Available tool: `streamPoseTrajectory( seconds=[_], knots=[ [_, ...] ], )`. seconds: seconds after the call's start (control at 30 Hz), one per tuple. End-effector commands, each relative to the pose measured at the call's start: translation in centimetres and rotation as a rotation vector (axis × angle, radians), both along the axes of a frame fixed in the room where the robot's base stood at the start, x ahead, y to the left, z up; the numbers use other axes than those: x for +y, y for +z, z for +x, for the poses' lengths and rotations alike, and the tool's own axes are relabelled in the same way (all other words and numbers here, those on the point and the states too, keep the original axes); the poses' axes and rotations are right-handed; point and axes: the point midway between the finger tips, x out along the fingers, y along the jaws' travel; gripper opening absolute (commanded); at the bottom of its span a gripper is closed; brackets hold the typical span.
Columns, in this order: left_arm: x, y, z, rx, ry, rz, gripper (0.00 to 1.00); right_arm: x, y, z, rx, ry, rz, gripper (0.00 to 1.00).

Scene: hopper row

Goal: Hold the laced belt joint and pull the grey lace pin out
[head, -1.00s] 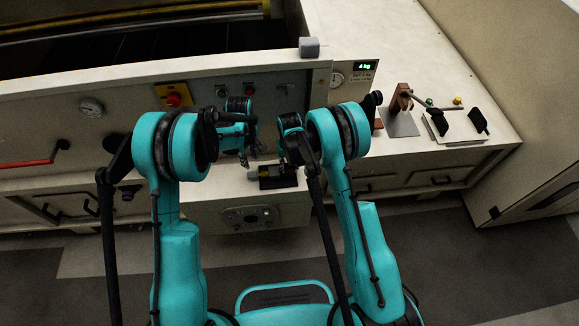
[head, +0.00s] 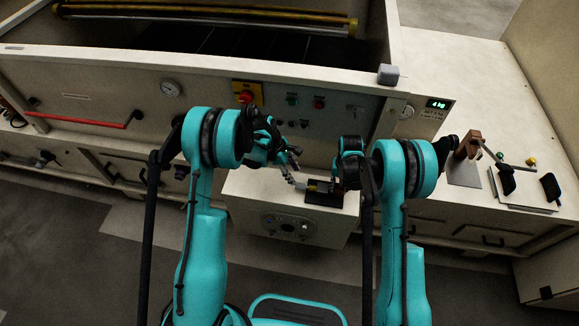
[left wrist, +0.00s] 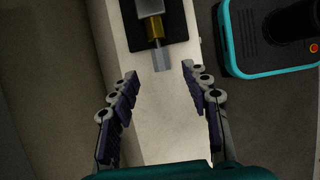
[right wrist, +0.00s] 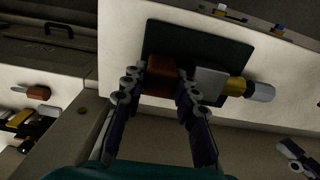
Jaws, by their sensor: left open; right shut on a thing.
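The laced belt joint lies on a dark plate on a pale box top. In the right wrist view it shows a reddish-brown block (right wrist: 162,82), a grey block (right wrist: 208,82), a brass-coloured collar (right wrist: 236,87) and the grey lace pin (right wrist: 261,92) sticking out at the end. My right gripper (right wrist: 160,76) is shut on the reddish-brown block. My left gripper (left wrist: 160,70) is open and empty. In the left wrist view the lace pin (left wrist: 162,62) points at it, its tip lined up between the fingertips; I cannot tell the depth. In the head view the fingers partly cover the joint (head: 322,187).
A large pale machine with a red stop button (head: 245,97) stands behind. A grey block (head: 388,75) sits on its edge. To the right, a bench holds a brown clamp-like stand (head: 468,146) and black pieces (head: 507,179). A dial panel (head: 288,226) faces front below the joint.

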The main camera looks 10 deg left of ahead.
Motion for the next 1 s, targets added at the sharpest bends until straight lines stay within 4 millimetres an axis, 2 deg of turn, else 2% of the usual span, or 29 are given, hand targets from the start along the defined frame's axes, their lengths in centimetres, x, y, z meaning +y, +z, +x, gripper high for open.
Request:
streamPoseTrajectory(
  seconds=[0.1,0.33,0.5,0.77,0.8,0.97,1.0],
  knots=[
    [-1.0,-2.3,0.0,-0.001,-0.002,0.001,0.47,0.0,0.0,0.0,0.0,0.0,0.0,0.0],
    [-2.3,-5.5,0.0,-0.002,-0.001,0.001,0.47,0.0,0.0,0.0,0.0,0.0,0.0,0.0],
    [-2.7,-6.5,0.0,-0.002,-0.001,0.002,0.47,0.0,0.0,0.0,0.0,0.0,0.001,0.0],
    [-2.8,-6.6,0.0,-0.002,-0.001,0.002,0.47,0.0,0.0,0.0,0.0,0.0,0.001,0.0],
    [-2.8,-6.6,0.0,-0.002,-0.001,0.002,0.45,0.0,0.0,0.0,0.0,0.0,0.001,0.0],
    [-2.7,-6.6,0.0,-0.002,-0.001,0.002,0.03,0.0,0.0,0.0,0.0,0.0,0.001,0.0],
    [-2.7,-6.6,0.0,-0.002,-0.001,0.002,0.0,0.0,0.0,0.0,0.0,0.0,0.001,0.0]
  ],
)
